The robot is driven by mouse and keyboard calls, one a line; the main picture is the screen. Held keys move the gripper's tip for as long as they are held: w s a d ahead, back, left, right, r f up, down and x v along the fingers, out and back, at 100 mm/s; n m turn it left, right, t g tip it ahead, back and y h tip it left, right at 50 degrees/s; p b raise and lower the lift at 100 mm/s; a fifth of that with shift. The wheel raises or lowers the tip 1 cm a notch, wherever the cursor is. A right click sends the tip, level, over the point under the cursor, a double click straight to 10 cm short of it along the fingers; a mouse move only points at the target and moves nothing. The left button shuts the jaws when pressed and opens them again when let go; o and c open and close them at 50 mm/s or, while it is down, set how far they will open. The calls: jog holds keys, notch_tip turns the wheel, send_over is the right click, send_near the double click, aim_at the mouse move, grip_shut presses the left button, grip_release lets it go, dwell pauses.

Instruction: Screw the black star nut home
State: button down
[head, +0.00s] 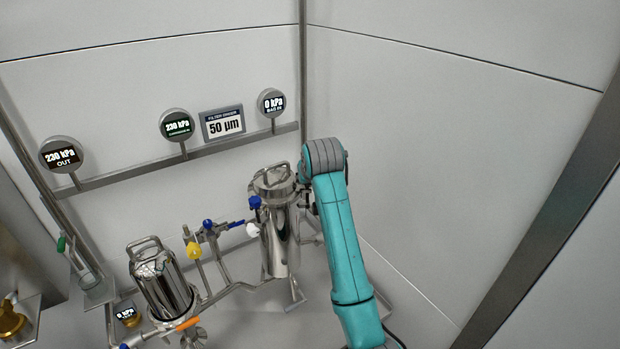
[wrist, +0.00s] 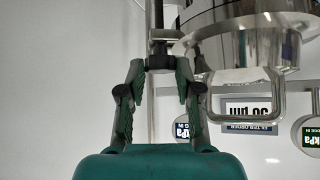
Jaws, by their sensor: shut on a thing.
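In the wrist view, which is upside down, my gripper (wrist: 160,69) is shut on the black star nut (wrist: 160,61). The nut sits between the two fingertips, at the end of a dark upright stem (wrist: 158,22). The stem stands beside the rim of a steel filter housing (wrist: 235,42), whose wire handle hangs to the right of my fingers. In the head view the same housing (head: 279,245) stands upright at the centre, with my teal arm at its right. There my fingers and the nut are mostly hidden behind my wrist and cannot be made out clearly.
A second steel housing (head: 161,282) with a handle stands at lower left. Pipes with a blue valve (head: 208,225) and a yellow valve (head: 193,250) run between the housings. Gauges (head: 176,125) and a 50 µm sign (head: 222,123) hang on the wall rail. The right wall side is clear.

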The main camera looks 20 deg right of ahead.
jog(key=shift+a+m+h, duration=0.1)
jog(key=shift+m+h, duration=0.5)
jog(key=shift+m, duration=0.1)
jog(key=c, duration=0.8)
grip_release()
jog(key=shift+r, duration=0.1)
jog(key=shift+v, duration=3.9)
